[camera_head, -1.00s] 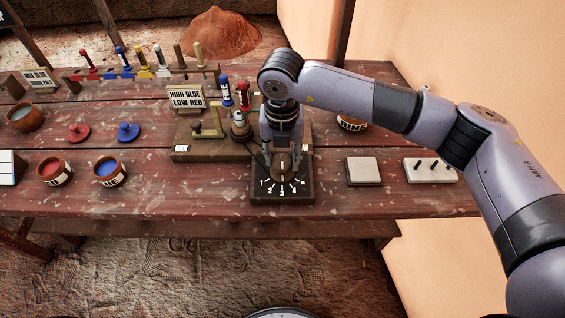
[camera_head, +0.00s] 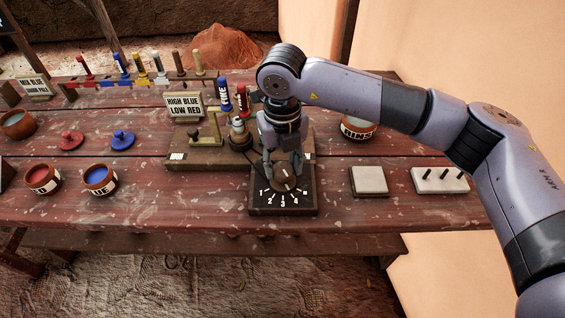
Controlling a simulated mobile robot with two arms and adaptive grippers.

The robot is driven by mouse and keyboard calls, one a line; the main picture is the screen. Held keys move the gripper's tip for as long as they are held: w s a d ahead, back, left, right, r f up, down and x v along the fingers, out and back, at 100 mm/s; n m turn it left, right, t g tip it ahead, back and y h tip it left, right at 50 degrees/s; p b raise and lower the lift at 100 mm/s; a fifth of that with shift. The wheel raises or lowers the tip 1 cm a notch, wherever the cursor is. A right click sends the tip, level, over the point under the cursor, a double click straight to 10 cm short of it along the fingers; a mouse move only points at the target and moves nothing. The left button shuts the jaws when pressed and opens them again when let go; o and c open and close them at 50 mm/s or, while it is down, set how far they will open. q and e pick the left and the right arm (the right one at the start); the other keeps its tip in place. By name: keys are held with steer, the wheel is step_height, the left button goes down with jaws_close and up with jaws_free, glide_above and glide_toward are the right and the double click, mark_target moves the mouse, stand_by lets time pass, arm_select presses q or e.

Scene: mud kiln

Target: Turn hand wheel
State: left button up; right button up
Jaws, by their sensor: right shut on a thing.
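The hand wheel (camera_head: 286,181) is a small round brown knob with a dial of white numbers and tick marks in front of it. It sits on a dark square base (camera_head: 283,209) near the table's front edge. My right gripper (camera_head: 282,168) points down from above and is shut on the hand wheel, with its fingers at the wheel's sides. The fingers hide part of the wheel. My left gripper is not in view.
A pale square block (camera_head: 368,181) and a pegged white plate (camera_head: 439,180) lie to the right. Red (camera_head: 43,180) and blue (camera_head: 100,179) pots stand at the left.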

mark_target(282, 168)
steer(key=o, duration=1.2)
steer(key=shift+c, duration=0.2)
step_height(282, 168, up, 12)
